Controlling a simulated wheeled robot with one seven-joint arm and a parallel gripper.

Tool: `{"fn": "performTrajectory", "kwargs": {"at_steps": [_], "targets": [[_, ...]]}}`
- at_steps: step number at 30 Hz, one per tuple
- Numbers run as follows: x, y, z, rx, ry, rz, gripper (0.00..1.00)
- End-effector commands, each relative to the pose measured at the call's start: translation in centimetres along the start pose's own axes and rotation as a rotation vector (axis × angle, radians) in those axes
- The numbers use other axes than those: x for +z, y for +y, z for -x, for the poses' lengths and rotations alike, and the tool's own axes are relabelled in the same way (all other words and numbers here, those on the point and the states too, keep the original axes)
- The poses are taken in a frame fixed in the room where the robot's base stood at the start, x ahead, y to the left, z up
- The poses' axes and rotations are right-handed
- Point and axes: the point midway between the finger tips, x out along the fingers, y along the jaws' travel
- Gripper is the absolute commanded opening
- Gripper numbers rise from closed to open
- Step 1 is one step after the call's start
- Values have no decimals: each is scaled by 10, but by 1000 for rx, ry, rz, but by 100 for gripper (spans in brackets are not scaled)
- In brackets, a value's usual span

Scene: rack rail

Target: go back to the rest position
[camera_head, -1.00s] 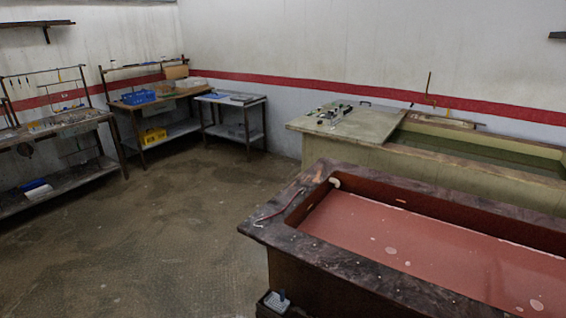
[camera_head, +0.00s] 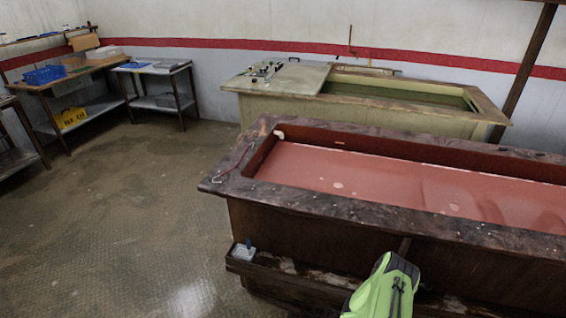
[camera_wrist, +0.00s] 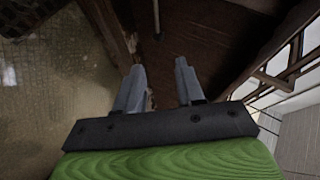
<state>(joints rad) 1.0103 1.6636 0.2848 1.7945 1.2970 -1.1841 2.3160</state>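My gripper (camera_wrist: 158,80) shows in the wrist view with its two grey fingers apart and nothing seen held between them. Beyond the fingers is a dark brown surface, with the patterned floor to the left. In the head view a green part of my arm (camera_head: 385,290) shows at the bottom, in front of the dark wooden side of the red-lined tank (camera_head: 330,240). The fingers are not visible in the head view.
A low ledge (camera_head: 290,275) runs along the tank's front, with a small white-and-blue item (camera_head: 243,252) at its left end. A greenish tank (camera_head: 270,108) stands behind. Work tables (camera_head: 160,68) line the left back wall. The floor (camera_head: 130,230) at left is clear.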

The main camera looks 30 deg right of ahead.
Motion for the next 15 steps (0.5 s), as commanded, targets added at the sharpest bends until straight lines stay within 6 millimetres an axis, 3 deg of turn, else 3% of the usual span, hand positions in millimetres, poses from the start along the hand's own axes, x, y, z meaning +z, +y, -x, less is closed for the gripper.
{"fn": "performTrajectory", "kwargs": {"at_steps": [8, 11, 15], "targets": [[2, -101, 9, -15, 44, 151, 38], [8, -150, 26, -7, 49, 229, 38], [24, -227, 76, 24, 9, 382, 38]]}}
